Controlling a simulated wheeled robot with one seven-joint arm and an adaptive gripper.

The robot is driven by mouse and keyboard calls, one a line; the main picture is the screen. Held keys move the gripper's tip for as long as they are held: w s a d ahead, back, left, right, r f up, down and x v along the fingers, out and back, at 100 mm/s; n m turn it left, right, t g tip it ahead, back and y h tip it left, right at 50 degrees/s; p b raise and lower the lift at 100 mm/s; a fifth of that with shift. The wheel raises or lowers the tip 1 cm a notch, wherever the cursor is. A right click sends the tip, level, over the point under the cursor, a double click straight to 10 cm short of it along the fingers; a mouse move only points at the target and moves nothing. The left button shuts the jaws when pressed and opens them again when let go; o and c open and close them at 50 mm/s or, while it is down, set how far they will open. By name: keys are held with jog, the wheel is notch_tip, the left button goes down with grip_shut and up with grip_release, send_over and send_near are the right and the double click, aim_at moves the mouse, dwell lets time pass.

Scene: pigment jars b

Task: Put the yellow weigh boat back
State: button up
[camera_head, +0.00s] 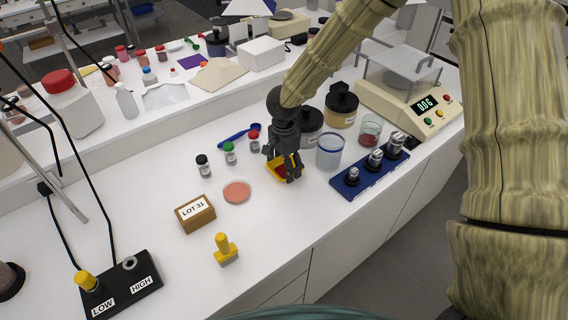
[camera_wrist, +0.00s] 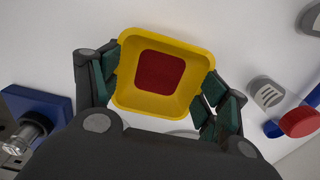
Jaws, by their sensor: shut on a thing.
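The yellow weigh boat (camera_wrist: 183,103) is a small square tray with sloping walls and a dark red square (camera_wrist: 160,72) on its floor. In the wrist view it sits between the two fingers of my gripper (camera_wrist: 162,88), which press on its left and right sides. In the head view my gripper (camera_head: 285,172) points down at the bench, and part of the weigh boat (camera_head: 275,171) shows beside the fingers. The fingers hide the rest of it there. I cannot tell whether it touches the bench top.
A blue-rimmed glass beaker (camera_head: 330,151) stands close to the right of my gripper. A blue weight block (camera_head: 371,172) and a balance (camera_head: 408,100) lie further right. Small capped vials (camera_head: 229,153) and a pink dish (camera_head: 236,192) are to the left.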

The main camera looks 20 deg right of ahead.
aim_at(284, 171)
jog(key=shift+s+f, duration=0.1)
jog(key=shift+f, duration=0.1)
jog(key=o, duration=0.8)
notch_tip(284, 171, up, 12)
jog(key=shift+r+b, duration=0.1)
jog(key=shift+b, duration=0.85)
